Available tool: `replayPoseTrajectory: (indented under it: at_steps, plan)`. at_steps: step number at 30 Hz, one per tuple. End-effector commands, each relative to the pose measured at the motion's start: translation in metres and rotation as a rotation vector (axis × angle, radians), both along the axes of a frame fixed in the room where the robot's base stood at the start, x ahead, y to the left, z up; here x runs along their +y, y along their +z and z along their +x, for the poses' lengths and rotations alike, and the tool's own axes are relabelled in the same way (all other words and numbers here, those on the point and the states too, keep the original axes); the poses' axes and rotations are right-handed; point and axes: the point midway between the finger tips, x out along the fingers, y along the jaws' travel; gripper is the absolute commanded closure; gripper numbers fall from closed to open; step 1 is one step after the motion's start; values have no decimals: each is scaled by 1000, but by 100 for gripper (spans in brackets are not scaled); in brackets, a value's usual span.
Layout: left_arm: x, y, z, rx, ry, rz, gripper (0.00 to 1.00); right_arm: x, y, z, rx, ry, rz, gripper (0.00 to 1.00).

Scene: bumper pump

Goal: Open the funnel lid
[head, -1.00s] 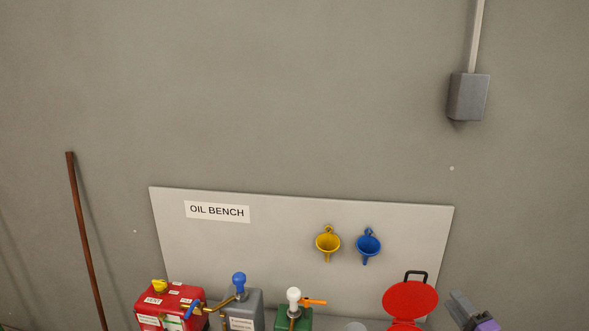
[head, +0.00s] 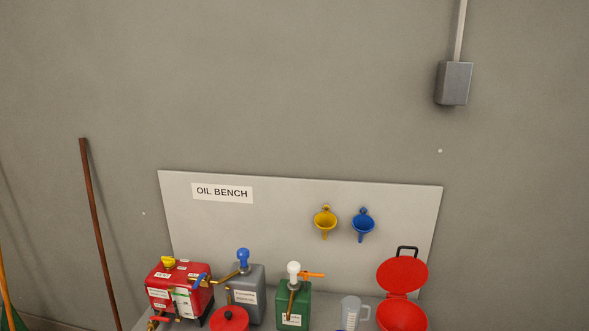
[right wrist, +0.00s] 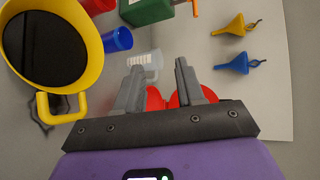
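The red funnel (head: 402,315) is at the bottom right of the head view. Its round red lid (head: 402,274) with a black handle stands raised behind it, joined at a hinge. Red parts of the funnel and lid also show behind my fingers in the right wrist view (right wrist: 155,99); I cannot tell which part is which there. My right gripper (right wrist: 159,66) is open, with an empty gap between its fingers. It looks apart from the red funnel. It is out of the head view. My left gripper is in neither current view.
A clear jug (head: 350,311) stands left of the funnel. Green (head: 292,306), grey (head: 246,292) and red (head: 178,286) cans stand further left. Yellow (head: 326,219) and blue (head: 363,224) funnels hang on the board. A large yellow vessel (right wrist: 92,50) is close to my right gripper.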

Motion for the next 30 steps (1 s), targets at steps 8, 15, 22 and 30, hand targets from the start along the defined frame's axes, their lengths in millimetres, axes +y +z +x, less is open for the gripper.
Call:
replayPoseTrajectory:
  at_steps: [8, 15, 22, 30]
  plan:
    - [0, -29, 1, -1, 0, 0, 57, 104, -159, -105, 464, 337, -195, 62]
    - [0, -56, 1, -1, 0, 0, 57, 144, -265, -213, 660, 601, -558, 62]
    - [0, -75, 1, -1, 0, 0, 57, 167, -307, -260, 551, 745, -781, 62]
    - [0, -81, 1, -1, 0, 0, 57, 184, -313, -273, 453, 791, -817, 62]
